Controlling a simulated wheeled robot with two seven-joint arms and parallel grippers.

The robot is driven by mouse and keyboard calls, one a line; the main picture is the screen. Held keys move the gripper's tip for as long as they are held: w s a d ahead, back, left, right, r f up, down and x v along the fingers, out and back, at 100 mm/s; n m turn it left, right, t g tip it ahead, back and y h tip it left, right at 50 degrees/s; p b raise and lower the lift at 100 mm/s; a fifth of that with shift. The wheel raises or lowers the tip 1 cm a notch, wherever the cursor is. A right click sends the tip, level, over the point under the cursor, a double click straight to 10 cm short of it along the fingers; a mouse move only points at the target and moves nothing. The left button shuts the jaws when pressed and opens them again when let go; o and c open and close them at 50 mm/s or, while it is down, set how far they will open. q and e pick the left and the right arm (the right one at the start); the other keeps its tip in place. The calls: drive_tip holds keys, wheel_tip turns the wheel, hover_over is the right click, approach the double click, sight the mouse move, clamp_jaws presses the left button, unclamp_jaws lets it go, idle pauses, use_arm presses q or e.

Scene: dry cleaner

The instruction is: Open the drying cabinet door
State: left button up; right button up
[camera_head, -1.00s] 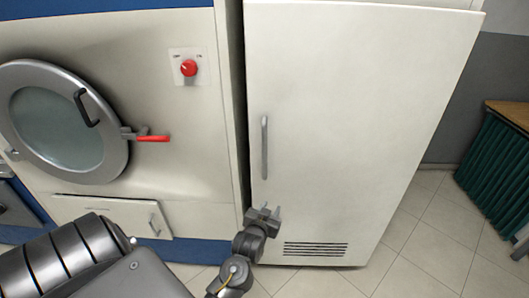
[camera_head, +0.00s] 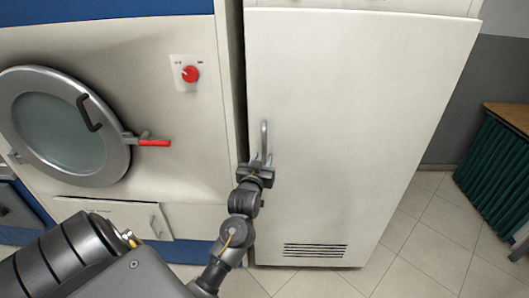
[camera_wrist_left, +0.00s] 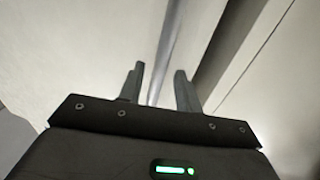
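The drying cabinet door (camera_head: 350,120) is a tall white panel and looks closed in the head view. Its vertical metal handle (camera_head: 264,138) is near the door's left edge. My left gripper (camera_head: 262,159) is at the lower end of the handle. In the left wrist view the handle (camera_wrist_left: 167,50) is a blurred grey bar running up between the two spread fingers of the left gripper (camera_wrist_left: 159,80). The fingers show gaps to the bar, and I cannot tell whether either touches it. My right gripper is not in view.
A white machine with a round glass door (camera_head: 62,128), a red lever (camera_head: 154,143) and a red knob (camera_head: 190,74) stands left of the cabinet. A table with a green curtain (camera_head: 497,165) is at right. Tiled floor (camera_head: 430,230) lies clear between.

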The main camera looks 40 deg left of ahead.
sight(264, 155)
use_arm(q)
drive_tip(key=shift+x, duration=1.7)
clamp_jaws()
